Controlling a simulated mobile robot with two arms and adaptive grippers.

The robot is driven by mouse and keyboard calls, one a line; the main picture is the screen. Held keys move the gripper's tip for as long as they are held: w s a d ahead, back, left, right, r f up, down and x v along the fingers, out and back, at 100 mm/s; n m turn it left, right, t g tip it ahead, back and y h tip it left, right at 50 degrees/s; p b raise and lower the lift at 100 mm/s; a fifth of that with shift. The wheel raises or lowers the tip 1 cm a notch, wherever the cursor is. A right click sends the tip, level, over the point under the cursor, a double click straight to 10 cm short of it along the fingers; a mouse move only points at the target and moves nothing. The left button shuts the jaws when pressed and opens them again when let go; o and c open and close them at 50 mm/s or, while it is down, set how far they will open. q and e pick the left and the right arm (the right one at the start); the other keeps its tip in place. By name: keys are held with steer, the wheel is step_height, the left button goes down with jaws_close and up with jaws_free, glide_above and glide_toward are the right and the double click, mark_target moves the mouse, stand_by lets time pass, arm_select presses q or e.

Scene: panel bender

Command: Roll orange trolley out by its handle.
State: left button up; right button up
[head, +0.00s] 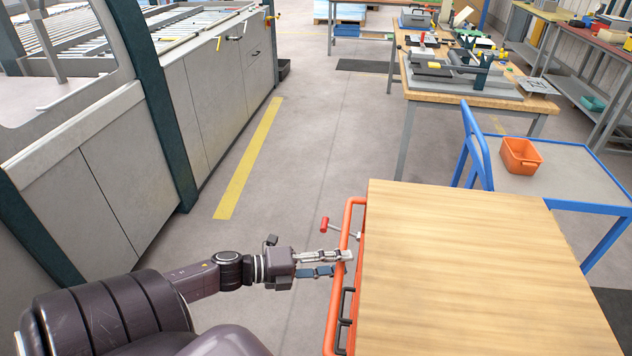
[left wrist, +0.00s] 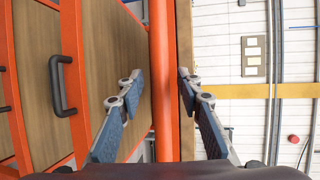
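The orange trolley (head: 470,270) has a light wooden top and stands at the lower right of the head view. Its handle (head: 352,215), a long orange bar, runs along its left side. In the left wrist view the handle (left wrist: 163,70) stands as an upright bar between the two fingers. My left gripper (head: 340,263) is at the handle, with its fingers apart, one on each side of the bar in the wrist view. I cannot tell whether either finger touches it. Wooden drawer fronts with black pulls (left wrist: 62,85) show left of the bar. My right gripper is not in view.
A grey machine (head: 130,190) stands on the left. A yellow floor line (head: 248,160) marks the open aisle between it and the trolley. A blue cart (head: 570,170) with an orange bin (head: 521,156) stands behind the trolley. A workbench (head: 440,92) is beyond. A red-knobbed lever (head: 325,223) sticks out by the handle.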

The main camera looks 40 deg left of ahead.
arm_select(q)
steer(key=v, duration=1.1)
steer(key=shift+r, duration=0.1)
